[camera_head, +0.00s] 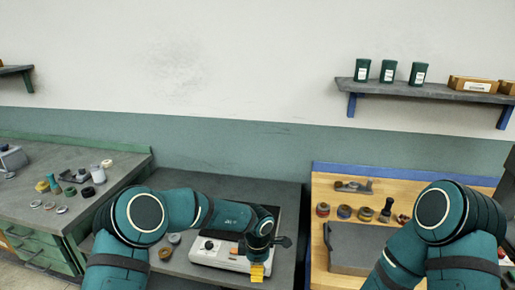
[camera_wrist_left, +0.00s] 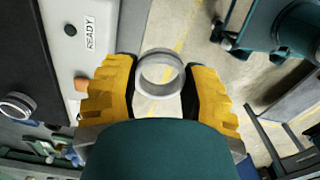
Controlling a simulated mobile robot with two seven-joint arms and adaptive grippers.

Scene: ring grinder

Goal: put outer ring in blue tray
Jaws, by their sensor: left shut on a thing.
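The outer ring (camera_wrist_left: 160,56) is a plain grey metal ring, seen in the left wrist view between the two yellow fingers of my left gripper (camera_wrist_left: 161,88). The gripper is shut on it, and floor shows through the ring's hole. In the head view my left gripper (camera_head: 257,272) hangs at the front right of the white machine (camera_head: 215,255); the ring cannot be made out there. My right arm comes in at the lower right of the head view, but its gripper is out of the frame. I cannot make out a blue tray in either view.
The machine's pale panel (camera_wrist_left: 88,60) with a READY label is close left of my gripper. The left bench (camera_head: 100,162) holds several small rings and parts. The right wooden bench (camera_head: 335,175) holds a grey plate (camera_head: 360,245) and several small parts. Floor lies below the gripper.

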